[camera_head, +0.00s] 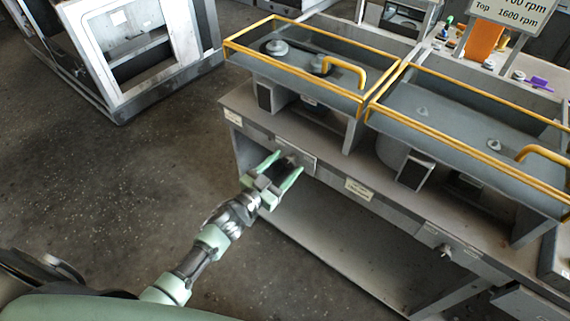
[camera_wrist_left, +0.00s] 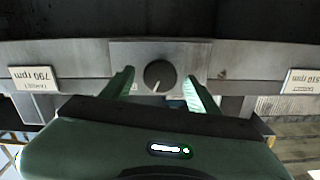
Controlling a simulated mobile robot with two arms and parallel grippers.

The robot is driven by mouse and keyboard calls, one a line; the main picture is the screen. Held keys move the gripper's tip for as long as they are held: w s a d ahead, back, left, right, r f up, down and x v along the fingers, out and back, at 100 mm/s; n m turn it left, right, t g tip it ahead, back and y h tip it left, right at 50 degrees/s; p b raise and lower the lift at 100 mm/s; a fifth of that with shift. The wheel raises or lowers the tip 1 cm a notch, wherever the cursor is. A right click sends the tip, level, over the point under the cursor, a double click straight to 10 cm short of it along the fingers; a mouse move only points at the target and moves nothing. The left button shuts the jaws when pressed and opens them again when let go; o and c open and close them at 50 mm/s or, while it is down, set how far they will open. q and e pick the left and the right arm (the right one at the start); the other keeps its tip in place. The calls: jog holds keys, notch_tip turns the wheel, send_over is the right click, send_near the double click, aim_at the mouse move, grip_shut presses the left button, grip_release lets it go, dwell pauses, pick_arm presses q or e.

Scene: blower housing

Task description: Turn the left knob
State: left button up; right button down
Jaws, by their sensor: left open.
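The left knob (camera_wrist_left: 160,76) is a dark round dial with a white mark, set on a grey plate on the bench's front panel. In the wrist view the mark points down and slightly left. My left gripper (camera_head: 290,161) is open, with its pale green fingers pointing at this plate. In the wrist view the fingers (camera_wrist_left: 159,76) stand on either side of the knob, with gaps on both sides. I cannot tell how far the fingertips are from the panel. The right knob (camera_head: 445,250) sits farther right on the same panel. My right gripper is out of view.
Upside-down labels, 790 rpm (camera_wrist_left: 35,78) and 510 rpm (camera_wrist_left: 301,81), flank the knob in the wrist view. Open floor (camera_head: 175,150) lies left of the bench.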

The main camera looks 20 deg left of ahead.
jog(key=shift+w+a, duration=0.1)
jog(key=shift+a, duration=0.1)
pick_arm(q)
grip_shut()
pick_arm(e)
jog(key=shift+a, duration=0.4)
pick_arm(q)
jog(key=shift+m, duration=0.3)
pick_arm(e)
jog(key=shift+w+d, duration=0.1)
